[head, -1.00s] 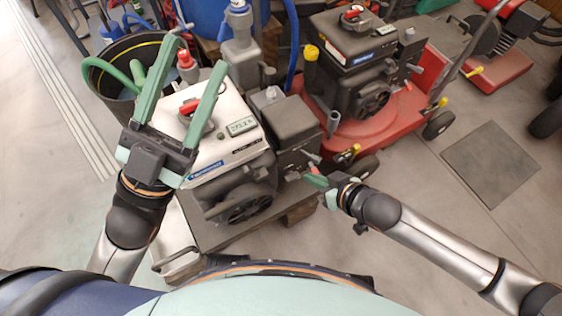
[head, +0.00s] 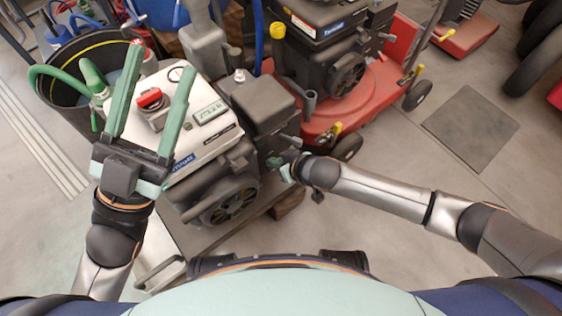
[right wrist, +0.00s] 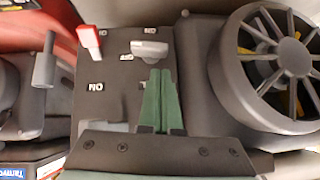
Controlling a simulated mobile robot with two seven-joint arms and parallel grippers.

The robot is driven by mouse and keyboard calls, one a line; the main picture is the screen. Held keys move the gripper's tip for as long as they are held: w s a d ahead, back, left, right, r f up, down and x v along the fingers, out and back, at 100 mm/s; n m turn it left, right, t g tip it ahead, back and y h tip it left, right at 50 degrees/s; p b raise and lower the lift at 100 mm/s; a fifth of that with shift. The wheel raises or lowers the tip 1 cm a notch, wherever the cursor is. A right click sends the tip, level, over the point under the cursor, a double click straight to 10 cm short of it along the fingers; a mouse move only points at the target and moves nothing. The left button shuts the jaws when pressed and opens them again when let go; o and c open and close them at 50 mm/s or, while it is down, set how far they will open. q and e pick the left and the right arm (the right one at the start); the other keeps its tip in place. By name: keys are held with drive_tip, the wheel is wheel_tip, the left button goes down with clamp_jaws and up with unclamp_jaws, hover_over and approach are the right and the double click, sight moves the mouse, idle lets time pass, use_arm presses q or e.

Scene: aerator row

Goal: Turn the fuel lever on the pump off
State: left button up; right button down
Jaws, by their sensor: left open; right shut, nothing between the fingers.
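The pump has a white top (head: 200,135) and a dark engine below, and stands left of centre in the head view. In the right wrist view its dark panel (right wrist: 115,70) carries a red lever (right wrist: 90,40) and a pale grey lever (right wrist: 150,48), with ON and OFF marks upside down. I cannot tell which one is the fuel lever. My right gripper (right wrist: 157,75) is shut and empty, its fingertips close below the grey lever; contact is unclear. In the head view the right gripper (head: 274,162) is at the pump's right side. My left gripper (head: 162,60) is open above the white top.
A red-topped knob (head: 150,99) sits on the white top between my left fingers. A red machine (head: 375,95) with a dark engine stands close behind, to the right. A black bucket (head: 60,95) with a green hose is at left. Open floor lies at right.

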use_arm(q)
drive_tip(key=shift+d+f, duration=0.1)
drive_tip(key=shift+f, duration=0.5)
use_arm(e)
drive_tip(key=shift+a+f, duration=0.1)
drive_tip(key=shift+f, duration=0.65)
use_arm(q)
drive_tip(key=shift+w+r, duration=0.1)
drive_tip(key=shift+r, duration=0.05)
